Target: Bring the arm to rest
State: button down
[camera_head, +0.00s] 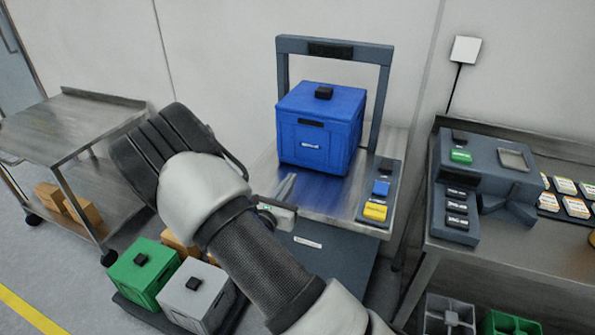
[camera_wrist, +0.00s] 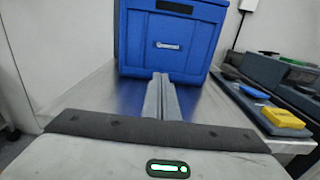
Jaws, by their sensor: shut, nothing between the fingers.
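My gripper (camera_head: 287,187) is shut and empty in front of a blue box, just above the metal top of the stand. In the wrist view the two fingers (camera_wrist: 161,98) lie together and point at the front of the blue box (camera_wrist: 172,45). In the head view the blue box (camera_head: 320,130) stands upright under a dark grey frame (camera_head: 334,47), with a black knob on its lid. My arm reaches up from the bottom of the picture and bends at a white joint left of the stand. It hides part of the stand's left side.
A panel with blue and yellow blocks (camera_head: 375,211) lies right of the box. A bench with a grey device (camera_head: 487,165) and labelled cards stands at the right. Green (camera_head: 142,273) and grey (camera_head: 197,296) boxes sit low at the left. A metal cart (camera_head: 70,125) stands far left.

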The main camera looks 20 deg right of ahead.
jog(key=s+d+r+m+g+h, duration=0.2)
jog(key=s+d+r+m+g, duration=0.3)
jog(key=s+m, duration=0.2)
jog(key=s+d+r+m+g+h, duration=0.1)
jog(key=s+d+r+m+g, duration=0.35)
jog(key=s+m, duration=0.2)
jog(key=s+r+m+g+y, duration=0.35)
jog(key=s+m+y, duration=0.25)
jog(key=s+m, duration=0.5)
jog(key=s+a+r+m+t+y, duration=0.4)
jog(key=s+a+r+y, duration=0.3)
jog(key=a, duration=0.4)
notch_tip(320, 180, up, 15)
jog(key=p, duration=1.5)
jog(key=shift+s+a+r+y+p, duration=0.15)
jog(key=shift+r+y+p, duration=0.05)
jog(key=shift+y+p, duration=0.1)
